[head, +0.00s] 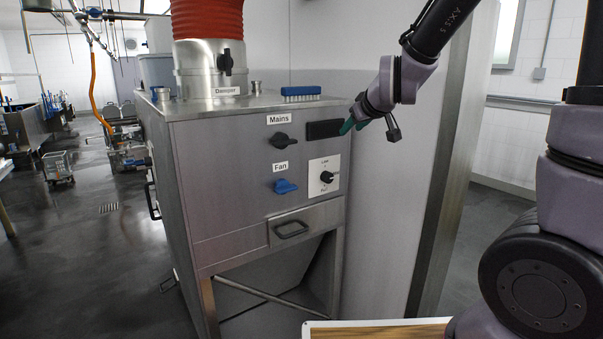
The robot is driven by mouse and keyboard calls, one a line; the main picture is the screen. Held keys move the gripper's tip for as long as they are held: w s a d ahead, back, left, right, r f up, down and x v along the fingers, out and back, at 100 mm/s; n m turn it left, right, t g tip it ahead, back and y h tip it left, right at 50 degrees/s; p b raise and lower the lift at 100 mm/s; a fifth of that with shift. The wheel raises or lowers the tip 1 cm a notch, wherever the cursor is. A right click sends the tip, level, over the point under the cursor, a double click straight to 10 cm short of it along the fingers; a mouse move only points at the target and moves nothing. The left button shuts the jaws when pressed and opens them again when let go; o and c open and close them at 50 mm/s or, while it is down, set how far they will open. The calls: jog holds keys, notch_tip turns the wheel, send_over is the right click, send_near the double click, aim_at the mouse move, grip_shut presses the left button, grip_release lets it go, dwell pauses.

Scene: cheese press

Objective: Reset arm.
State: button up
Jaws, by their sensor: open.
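My gripper (352,125) is at the upper right of a grey metal cabinet, in front of the right end of a black rectangular panel (324,129). Its green fingertips overlap the panel's edge in the picture; I cannot tell whether they touch it. It holds nothing that I can see. My arm comes down from the top right of the picture, bent at the wrist.
The cabinet (220,215) carries a black Mains knob (284,140), a blue Fan knob (285,186), a dial (326,178) and a drawer handle (291,229). A blue brush (300,93) lies on top beside a red duct (207,20). Open floor (110,260) lies left.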

jog(key=s+d+r+m+g, duration=0.1)
jog(key=s+d+r+m, duration=0.1)
jog(key=s, duration=0.5)
jog(key=s+d+r+m+g, duration=0.1)
jog(key=s+d+r+m, duration=0.2)
jog(key=s, duration=0.5)
jog(key=s+d+r+m+g, duration=0.1)
jog(key=s+d+r+m, duration=0.1)
jog(key=s+d+m, duration=0.2)
jog(key=s+d, duration=0.2)
jog(key=s, duration=0.2)
jog(key=shift+s+d+r+g+h, duration=0.2)
jog(key=shift+g+h, duration=0.1)
jog(key=shift+h, duration=0.1)
